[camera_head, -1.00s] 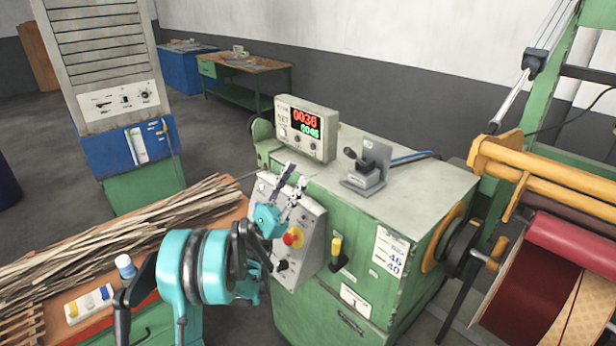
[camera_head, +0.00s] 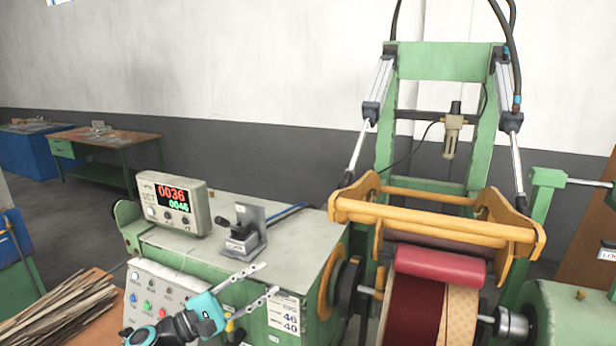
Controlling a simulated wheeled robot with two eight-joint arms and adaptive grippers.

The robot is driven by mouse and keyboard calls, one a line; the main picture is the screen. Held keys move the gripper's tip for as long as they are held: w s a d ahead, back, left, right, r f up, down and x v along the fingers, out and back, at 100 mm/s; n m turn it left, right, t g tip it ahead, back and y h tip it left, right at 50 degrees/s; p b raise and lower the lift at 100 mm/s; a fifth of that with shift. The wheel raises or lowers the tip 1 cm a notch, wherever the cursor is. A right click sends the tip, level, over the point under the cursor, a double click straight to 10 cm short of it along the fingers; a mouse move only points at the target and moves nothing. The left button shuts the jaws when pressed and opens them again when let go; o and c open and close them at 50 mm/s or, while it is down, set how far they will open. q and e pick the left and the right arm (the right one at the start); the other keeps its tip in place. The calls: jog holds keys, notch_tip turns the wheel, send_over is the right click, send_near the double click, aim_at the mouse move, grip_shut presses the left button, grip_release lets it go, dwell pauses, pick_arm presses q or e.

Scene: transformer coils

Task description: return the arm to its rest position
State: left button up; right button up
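My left arm comes in at the bottom, left of centre. Its teal and black gripper (camera_head: 271,278) is in front of the green machine cabinet (camera_head: 200,247). Its two silver fingers are spread apart with nothing between them. They point up and right, in front of the cabinet's front face. The control panel (camera_head: 148,290) with coloured buttons is left of the gripper and partly hidden by it. My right gripper is not in view.
A counter display (camera_head: 173,200) and a small lever switch (camera_head: 243,236) stand on the cabinet. The coil winder with a dark red coil (camera_head: 416,318) and yellow frame (camera_head: 430,223) is at right. Wooden strips (camera_head: 60,312) lie lower left. A green workbench (camera_head: 110,140) stands far back.

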pick_arm(q)
jog(key=s+d+f+m+g+y, duration=0.2)
jog(key=s+f+m+y, duration=0.2)
jog(key=s+f, duration=0.25)
jog(key=s+d+f+m+g+y, duration=0.25)
jog(key=s+f+m+y, duration=0.2)
jog(key=f, duration=0.25)
jog(key=s+a+f+m+y, duration=0.5)
jog(key=s+a+m+y, duration=0.2)
jog(key=s+a, duration=0.3)
jog(key=shift+a+f+y, duration=0.3)
jog(key=shift+a+y, duration=0.15)
jog(key=shift+a, duration=0.25)
dwell(0.5)
